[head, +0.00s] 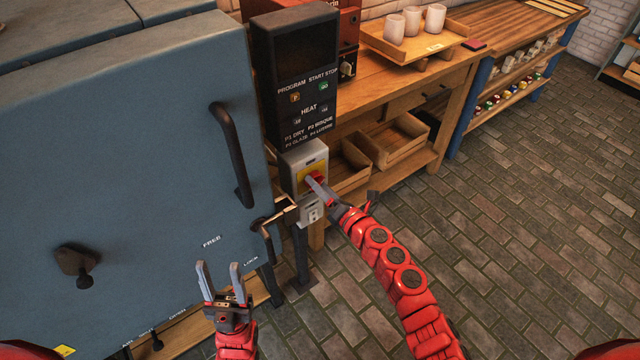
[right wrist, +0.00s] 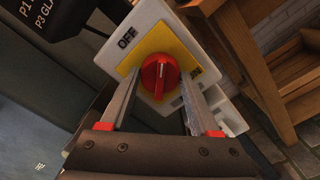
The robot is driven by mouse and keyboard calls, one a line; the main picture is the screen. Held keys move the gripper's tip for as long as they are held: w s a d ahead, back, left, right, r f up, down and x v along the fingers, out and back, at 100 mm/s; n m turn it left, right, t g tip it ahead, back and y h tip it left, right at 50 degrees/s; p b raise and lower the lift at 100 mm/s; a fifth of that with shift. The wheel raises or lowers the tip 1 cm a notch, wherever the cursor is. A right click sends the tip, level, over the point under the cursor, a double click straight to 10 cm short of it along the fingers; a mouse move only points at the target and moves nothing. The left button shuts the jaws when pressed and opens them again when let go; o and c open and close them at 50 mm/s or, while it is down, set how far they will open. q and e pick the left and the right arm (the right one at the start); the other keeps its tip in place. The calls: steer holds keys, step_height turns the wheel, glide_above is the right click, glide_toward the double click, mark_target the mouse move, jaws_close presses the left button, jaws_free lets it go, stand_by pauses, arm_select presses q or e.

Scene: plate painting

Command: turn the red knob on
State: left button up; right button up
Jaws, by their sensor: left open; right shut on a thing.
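The red knob (head: 316,177) sits on a yellow plate on a white switch box (head: 291,164) below the black control panel. In the right wrist view the knob (right wrist: 160,76) faces me, with OFF printed at its upper left and ON, partly hidden by a finger, at its right. Its ridge runs roughly up and down in that view; I cannot tell which word it points to. My right gripper (right wrist: 164,78) is shut on the knob, one finger on each side. My left gripper (head: 219,273) is open and empty, low in front of the blue kiln door.
The blue kiln door (head: 130,160) with a black handle (head: 231,150) fills the left. The black control panel (head: 297,75) stands above the switch box. A wooden bench (head: 380,95) with trays and cups is behind. The brick floor (head: 520,230) at right is clear.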

steer(key=shift+m+p, duration=1.65)
steer(key=shift+m, duration=2.55)
steer(key=o, duration=1.4)
steer(key=shift+c, duration=0.2)
steer(key=b+v, duration=0.3)
steer(key=v, duration=1.4)
steer(key=shift+s+d, duration=0.15)
